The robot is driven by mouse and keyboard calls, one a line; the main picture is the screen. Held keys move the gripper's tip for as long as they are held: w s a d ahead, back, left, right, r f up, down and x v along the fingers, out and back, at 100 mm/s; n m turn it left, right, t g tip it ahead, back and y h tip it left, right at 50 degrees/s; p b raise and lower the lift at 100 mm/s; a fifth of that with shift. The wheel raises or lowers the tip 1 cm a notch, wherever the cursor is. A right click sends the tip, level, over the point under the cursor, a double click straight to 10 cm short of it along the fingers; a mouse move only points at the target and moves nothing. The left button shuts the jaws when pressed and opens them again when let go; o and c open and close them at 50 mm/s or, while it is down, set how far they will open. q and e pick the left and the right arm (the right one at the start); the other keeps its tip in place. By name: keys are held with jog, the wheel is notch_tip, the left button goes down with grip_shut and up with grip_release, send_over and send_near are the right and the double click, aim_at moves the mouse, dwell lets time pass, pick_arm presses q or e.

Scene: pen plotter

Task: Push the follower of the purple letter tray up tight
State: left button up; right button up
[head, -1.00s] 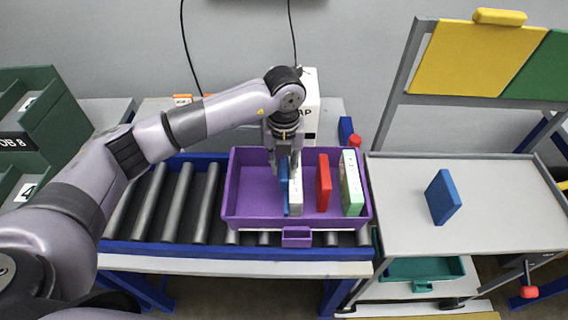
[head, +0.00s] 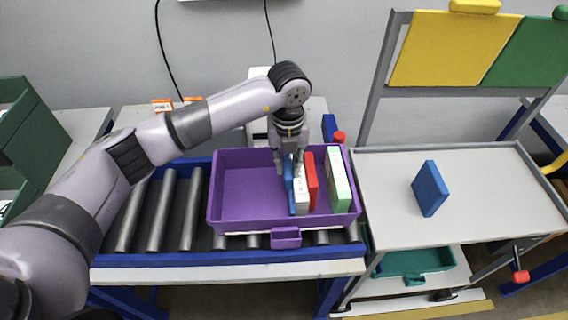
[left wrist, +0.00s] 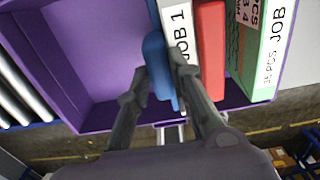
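The purple letter tray (head: 240,222) sits on the roller conveyor. The blue follower plate (head: 289,188) stands upright in it, left of a white JOB 1 box (head: 301,195), a red box (head: 311,182) and a green-and-white box (head: 339,182). My left gripper (head: 291,164) reaches down from above, its fingers closed on either side of the follower (left wrist: 157,62). One finger lies between the follower and the white box (left wrist: 177,28). The white box stands close to the red box (left wrist: 211,45); a narrow gap separates red from green-and-white (left wrist: 264,50). My right gripper is not in view.
The tray's left half is empty. A blue block (head: 430,188) stands on the grey table (head: 460,205) at right. Yellow and green panels (head: 450,50) rise behind that table. A teal tray (head: 405,262) sits below it.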

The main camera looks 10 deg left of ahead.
pick_arm(q)
jog(key=o, duration=0.4)
jog(key=shift+o, duration=0.2)
notch_tip(320, 180, up, 12)
dwell(0.5)
